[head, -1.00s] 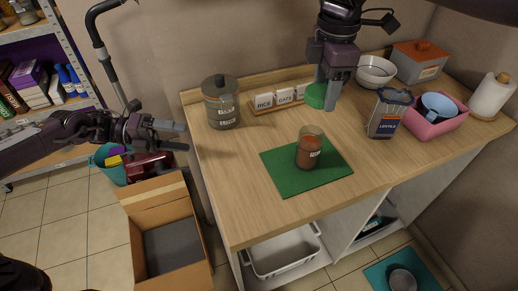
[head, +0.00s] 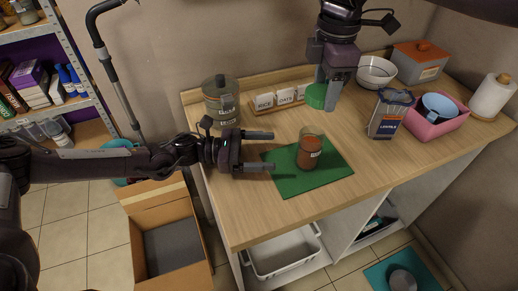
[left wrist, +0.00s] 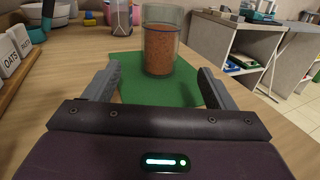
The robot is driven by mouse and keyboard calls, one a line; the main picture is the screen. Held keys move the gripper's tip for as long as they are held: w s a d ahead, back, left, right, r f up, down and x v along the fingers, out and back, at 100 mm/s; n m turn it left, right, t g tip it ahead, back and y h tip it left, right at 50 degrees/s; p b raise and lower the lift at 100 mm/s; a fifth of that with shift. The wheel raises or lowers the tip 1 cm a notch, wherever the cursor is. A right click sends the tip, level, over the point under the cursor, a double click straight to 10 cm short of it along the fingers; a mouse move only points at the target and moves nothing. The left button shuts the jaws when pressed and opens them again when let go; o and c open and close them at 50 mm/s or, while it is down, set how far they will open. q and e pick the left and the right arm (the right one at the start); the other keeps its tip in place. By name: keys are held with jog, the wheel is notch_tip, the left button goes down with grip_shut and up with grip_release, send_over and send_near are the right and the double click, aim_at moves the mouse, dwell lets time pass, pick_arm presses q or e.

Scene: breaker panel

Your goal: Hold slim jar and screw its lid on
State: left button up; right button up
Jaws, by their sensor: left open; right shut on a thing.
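The slim jar (head: 309,153), clear with reddish-brown contents and no lid on it, stands upright on a green mat (head: 327,178). It also shows in the left wrist view (left wrist: 160,50), straight ahead between the fingers and beyond their tips. My left gripper (head: 272,151) is open and empty, level, just left of the jar and apart from it; its fingers (left wrist: 158,84) also show in the left wrist view. My right gripper (head: 325,98) points down and is shut on the green lid (head: 316,96), held behind the jar near the small canisters.
A large lidded glass jar (head: 221,100) stands behind my left gripper. Small labelled canisters (head: 278,95) sit at the back. A lentils bag (head: 390,114) and a pink tub (head: 437,120) stand at the right. An open cardboard box (head: 172,240) is on the floor.

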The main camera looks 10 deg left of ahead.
aim_at(309, 151)
pick_arm(q)
jog(key=x, duration=1.1)
jog(key=shift+w+d, duration=0.1)
jog(key=shift+c, duration=0.5)
jog(key=c, duration=1.2)
jog(key=o, duration=0.5)
jog(key=c, duration=0.4)
jog(key=shift+o, duration=0.2)
pick_arm(e)
jog(key=n, duration=0.5)
jog(key=shift+w+a+f, duration=0.1)
jog(key=shift+w+a, duration=0.1)
jog(key=n, duration=0.7)
jog(key=shift+f, duration=0.15)
